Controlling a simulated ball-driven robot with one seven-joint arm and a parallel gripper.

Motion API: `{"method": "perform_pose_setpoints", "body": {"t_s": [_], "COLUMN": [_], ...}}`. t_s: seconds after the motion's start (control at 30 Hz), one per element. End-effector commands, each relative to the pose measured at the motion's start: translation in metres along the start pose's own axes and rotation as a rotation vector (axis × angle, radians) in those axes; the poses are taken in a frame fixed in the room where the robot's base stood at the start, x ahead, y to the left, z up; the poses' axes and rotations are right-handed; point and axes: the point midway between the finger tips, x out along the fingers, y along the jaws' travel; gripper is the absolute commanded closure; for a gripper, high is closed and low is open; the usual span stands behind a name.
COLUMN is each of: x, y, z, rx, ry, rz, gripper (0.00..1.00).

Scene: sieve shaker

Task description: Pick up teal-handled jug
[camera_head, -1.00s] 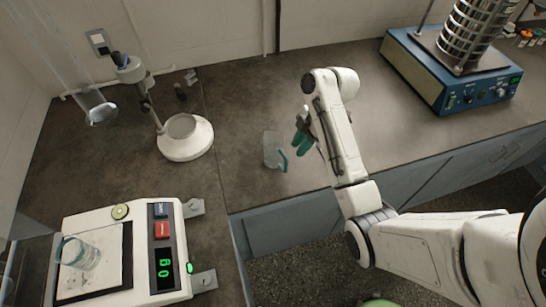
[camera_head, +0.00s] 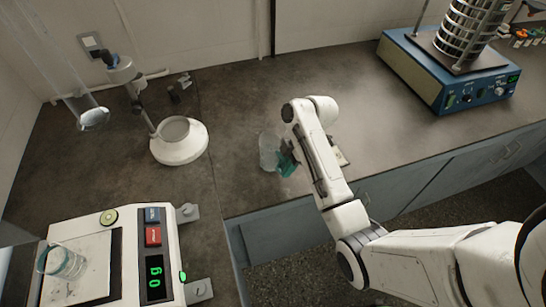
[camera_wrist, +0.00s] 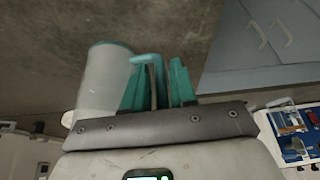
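The clear jug (camera_head: 268,150) stands upright on the dark bench, near its front edge. In the wrist view its pale body (camera_wrist: 104,82) is at the left, with the teal handle (camera_wrist: 150,60) reaching right. My gripper (camera_head: 287,163) is at the jug's handle side, low over the bench. Its two teal fingers (camera_wrist: 160,85) are apart, one on each side of the handle. Narrow gaps show, and I see no firm grip. The lower part of the handle is hidden behind the gripper's grey edge.
A white scale (camera_head: 125,262) reading 0 g, with a glass beaker (camera_head: 64,262), is at the front left. A white-based stand (camera_head: 180,148) is left of the jug. The blue sieve shaker (camera_head: 450,75) is at the back right. The bench between is mostly clear.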

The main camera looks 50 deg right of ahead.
Motion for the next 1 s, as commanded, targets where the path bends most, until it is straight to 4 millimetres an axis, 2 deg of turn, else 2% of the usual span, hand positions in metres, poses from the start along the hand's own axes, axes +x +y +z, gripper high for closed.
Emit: {"method": "perform_pose_setpoints", "body": {"t_s": [0.3,0.57,1.0], "x": [0.0057,0.0054,0.0045], "y": [-0.0003,-0.0001,0.0005], "z": [0.0001,0.0001,-0.0002], "rx": [0.0,0.0,-0.001], "ry": [-0.001,-0.001,0.0], "rz": [0.0,0.0,0.002], "gripper": [0.75,1.0,1.0]}}
